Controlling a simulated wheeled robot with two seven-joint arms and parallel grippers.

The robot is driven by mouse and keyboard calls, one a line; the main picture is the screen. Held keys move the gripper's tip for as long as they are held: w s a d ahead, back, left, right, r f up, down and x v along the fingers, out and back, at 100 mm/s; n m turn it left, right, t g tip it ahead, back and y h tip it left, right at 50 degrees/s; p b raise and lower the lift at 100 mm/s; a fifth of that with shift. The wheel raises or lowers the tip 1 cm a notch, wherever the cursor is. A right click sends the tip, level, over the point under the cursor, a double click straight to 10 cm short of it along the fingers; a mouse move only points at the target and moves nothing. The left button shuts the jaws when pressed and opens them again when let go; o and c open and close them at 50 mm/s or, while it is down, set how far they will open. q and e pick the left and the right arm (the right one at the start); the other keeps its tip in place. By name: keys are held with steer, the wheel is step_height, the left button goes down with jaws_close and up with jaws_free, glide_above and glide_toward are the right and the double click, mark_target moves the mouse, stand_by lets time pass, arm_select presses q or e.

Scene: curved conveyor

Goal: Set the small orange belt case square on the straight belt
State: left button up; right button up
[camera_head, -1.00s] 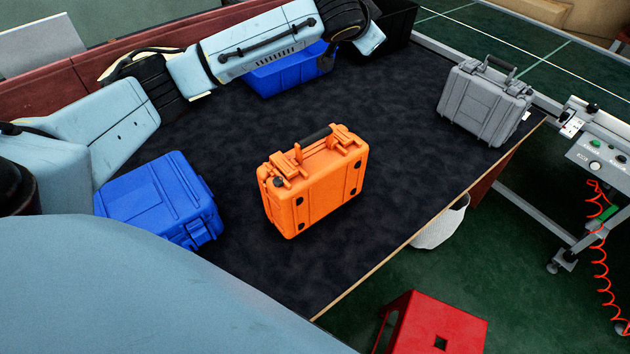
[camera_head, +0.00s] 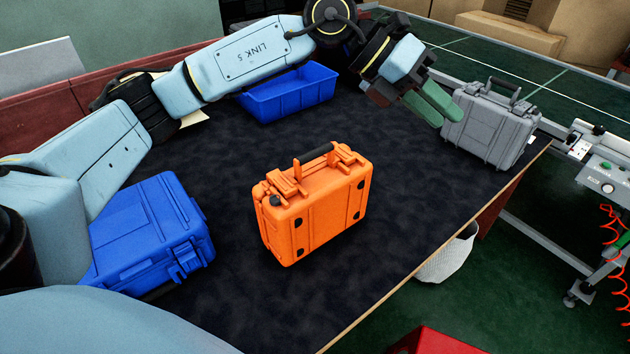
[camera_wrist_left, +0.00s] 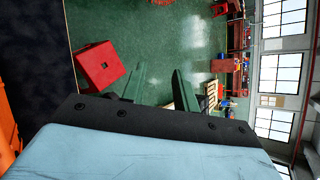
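The orange case (camera_head: 318,210) stands upright on the dark table (camera_head: 270,300), with its handle on top. Part of something orange, likely this case, shows at the left edge of the left wrist view (camera_wrist_left: 7,135). My left gripper (camera_head: 447,112) is raised over the table's far right part, beyond the orange case and near the grey case. Its green fingers are apart and empty, also in the left wrist view (camera_wrist_left: 160,80). A green belt surface (camera_head: 490,47) with a grey frame runs behind the table. My right gripper is not in view.
A grey case (camera_head: 490,130) stands at the table's right corner. A closed blue case (camera_head: 145,235) lies at left, and an open blue bin (camera_head: 290,97) is at the back. A control box (camera_head: 605,180) sits at right. A red stool (camera_wrist_left: 98,67) stands on the floor.

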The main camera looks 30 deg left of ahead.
arm_select(q)
steer(key=a+f+y+b, duration=0.1)
steer(key=a+f+y, duration=0.4)
steer(key=a+f, duration=0.2)
steer(key=y+b, duration=0.2)
steer(key=y, duration=0.7)
glide_toward(315, 151)
steer(key=shift+n, duration=0.4)
steer(key=x, duration=0.7)
steer(key=shift+s+a+f, duration=0.15)
steer(key=shift+s+a, duration=0.05)
steer(key=shift+a, duration=0.1)
steer(key=x, duration=0.5)
steer(key=shift+w+d+f, duration=0.25)
steer(key=shift+f, duration=0.1)
steer(key=shift+c, duration=0.8)
jaws_close()
